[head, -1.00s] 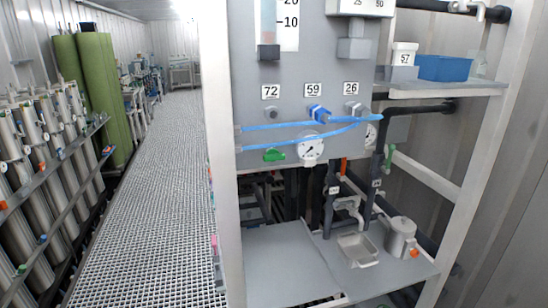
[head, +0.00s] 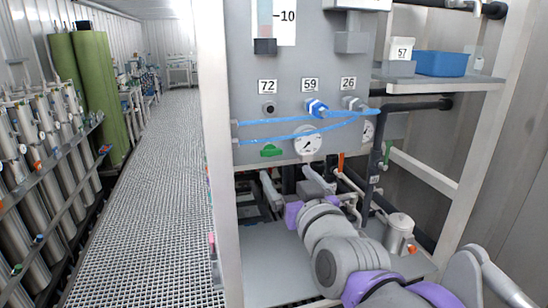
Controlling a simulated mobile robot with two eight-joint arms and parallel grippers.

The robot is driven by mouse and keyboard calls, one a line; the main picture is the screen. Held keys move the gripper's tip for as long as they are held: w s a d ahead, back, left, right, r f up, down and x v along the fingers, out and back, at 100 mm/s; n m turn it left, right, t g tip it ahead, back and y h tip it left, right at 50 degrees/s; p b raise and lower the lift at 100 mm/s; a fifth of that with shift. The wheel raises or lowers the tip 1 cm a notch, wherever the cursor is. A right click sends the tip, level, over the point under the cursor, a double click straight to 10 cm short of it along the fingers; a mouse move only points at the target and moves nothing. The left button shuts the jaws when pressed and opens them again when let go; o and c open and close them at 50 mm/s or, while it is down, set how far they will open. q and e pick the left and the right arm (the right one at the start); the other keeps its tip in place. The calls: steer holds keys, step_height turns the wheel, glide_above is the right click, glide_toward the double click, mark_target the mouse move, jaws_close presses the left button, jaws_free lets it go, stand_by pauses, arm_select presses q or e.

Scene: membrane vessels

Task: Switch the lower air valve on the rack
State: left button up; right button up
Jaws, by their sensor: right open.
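On the rack's grey panel (head: 290,75) a green valve handle (head: 270,151) sits low, below two blue hoses and left of a round gauge (head: 308,140). A blue valve (head: 316,108) sits higher, under label 59. I cannot tell for sure which is the lower air valve; the green one is lowest on the panel. My right gripper (head: 292,184) is open and empty, its two fingers spread just below the panel's lower edge, below the green handle and apart from it. My left gripper is not in view.
Dark and grey pipes (head: 372,175) stand right of my gripper. A metal jug (head: 399,232) stands on the lower shelf (head: 262,262), right of my arm. A blue bin (head: 440,64) is on the upper shelf. The white rack post (head: 217,190) bounds the left; a grating walkway lies beyond.

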mark_target(272, 154)
steer(key=p+x, duration=0.1)
steer(key=x, duration=0.9)
steer(key=shift+w, duration=0.25)
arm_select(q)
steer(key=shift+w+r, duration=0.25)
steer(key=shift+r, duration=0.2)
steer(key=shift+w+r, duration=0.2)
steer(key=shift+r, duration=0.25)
arm_select(e)
steer(key=c, duration=1.4)
